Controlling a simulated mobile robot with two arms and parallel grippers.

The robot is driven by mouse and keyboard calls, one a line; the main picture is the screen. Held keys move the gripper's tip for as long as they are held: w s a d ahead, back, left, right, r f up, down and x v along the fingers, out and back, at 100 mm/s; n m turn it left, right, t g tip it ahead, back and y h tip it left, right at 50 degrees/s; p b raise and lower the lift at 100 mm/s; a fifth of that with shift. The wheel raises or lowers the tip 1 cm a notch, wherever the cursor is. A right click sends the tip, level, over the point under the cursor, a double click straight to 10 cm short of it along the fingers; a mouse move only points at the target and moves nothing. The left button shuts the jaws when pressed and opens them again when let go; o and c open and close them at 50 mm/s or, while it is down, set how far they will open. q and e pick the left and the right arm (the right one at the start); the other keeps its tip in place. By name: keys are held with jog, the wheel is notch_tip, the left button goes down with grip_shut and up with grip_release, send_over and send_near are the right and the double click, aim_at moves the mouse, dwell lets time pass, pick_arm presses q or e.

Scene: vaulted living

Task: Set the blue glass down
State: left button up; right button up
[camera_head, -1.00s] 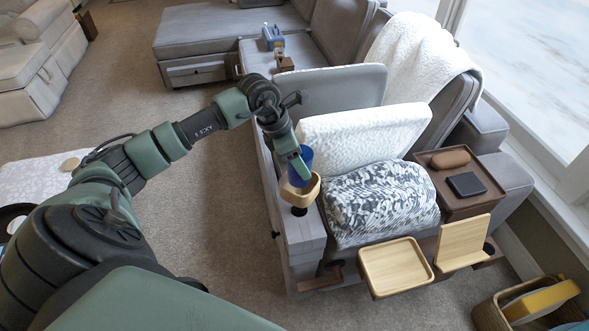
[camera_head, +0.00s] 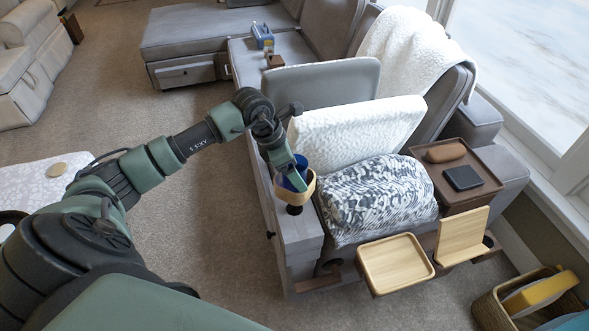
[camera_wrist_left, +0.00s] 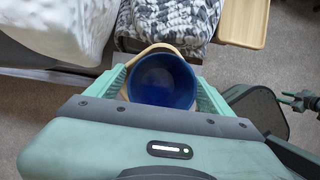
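The blue glass (camera_head: 291,183) sits upright down inside a light wooden ring-shaped holder (camera_head: 305,196) on the sofa armrest; the holder hides its lower part. My left gripper (camera_head: 297,178) reaches down to the glass. In the left wrist view, the open mouth of the blue glass (camera_wrist_left: 163,80) lies between the two green fingers of the left gripper (camera_wrist_left: 163,84), which appear to touch its sides. A curved piece of the wooden holder (camera_wrist_left: 150,50) shows beyond the rim. Whether the glass rests on the holder's bottom is hidden.
The grey armrest (camera_head: 290,235) carries the holder. A patterned cushion (camera_head: 378,200) and a white cushion (camera_head: 350,135) lie close on its right. A wooden tray (camera_head: 395,262) stands in front, and a dark tray (camera_head: 482,185) sits further right. The carpet left of the armrest is clear.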

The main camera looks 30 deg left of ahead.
pick_arm(q)
jog(key=shift+r, duration=0.2)
jog(key=p+v, duration=0.6)
jog(key=v, duration=0.6)
jog(key=shift+f, duration=0.1)
